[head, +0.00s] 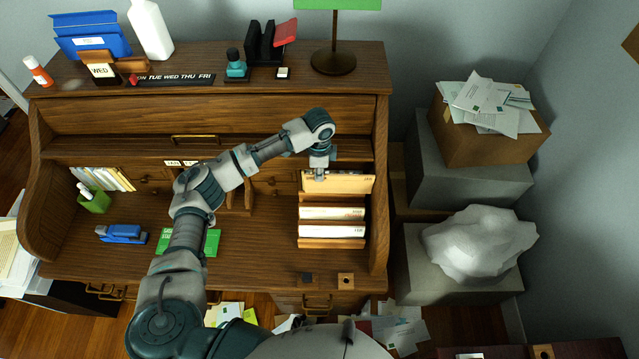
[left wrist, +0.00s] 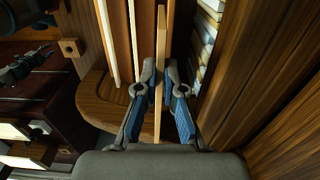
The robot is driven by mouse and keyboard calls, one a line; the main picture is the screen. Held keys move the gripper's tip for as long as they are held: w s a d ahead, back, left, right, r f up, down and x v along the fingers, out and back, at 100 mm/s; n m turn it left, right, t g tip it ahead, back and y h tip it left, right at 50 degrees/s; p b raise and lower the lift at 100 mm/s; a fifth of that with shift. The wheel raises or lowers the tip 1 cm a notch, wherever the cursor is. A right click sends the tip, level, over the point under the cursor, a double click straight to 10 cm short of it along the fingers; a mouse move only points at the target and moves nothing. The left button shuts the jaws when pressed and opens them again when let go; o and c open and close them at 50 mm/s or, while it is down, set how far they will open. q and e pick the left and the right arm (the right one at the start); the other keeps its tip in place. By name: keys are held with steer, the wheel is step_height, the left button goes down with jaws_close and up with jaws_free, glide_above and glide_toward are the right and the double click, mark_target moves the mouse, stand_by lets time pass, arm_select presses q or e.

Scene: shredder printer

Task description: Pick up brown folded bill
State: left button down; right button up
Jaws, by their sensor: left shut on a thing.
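The brown folded bill (head: 345,184) stands upright in the rear slot of a wooden desk organizer (head: 331,243) at the right of the desk. My left gripper (head: 319,174) reaches it from above and covers part of its left side. In the left wrist view the bill (left wrist: 161,60) is a thin tan sheet seen edge-on. It runs between the blue-padded fingers of my left gripper (left wrist: 161,95), which are shut on it. My right gripper is not seen in the head view.
White envelopes (head: 333,213) stand in the organizer slots in front of the bill. The desk's wooden side wall (head: 380,190) is close on the right. A blue stapler (head: 123,233) and green pen cup (head: 94,200) are at left.

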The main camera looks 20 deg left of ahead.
arm_select(q)
steer(key=shift+s+a+r, duration=0.1)
steer(key=shift+s+r, duration=0.1)
steer(key=shift+r, duration=0.55)
steer(key=s+a+b, duration=0.1)
steer(key=s+a, duration=0.2)
steer(key=s, duration=0.6)
steer(key=s+a, duration=0.3)
steer(key=s, duration=0.6)
step_height(320, 180, up, 7)
steer(key=p, duration=0.9)
steer(key=shift+s, duration=0.2)
steer(key=shift+f, duration=0.15)
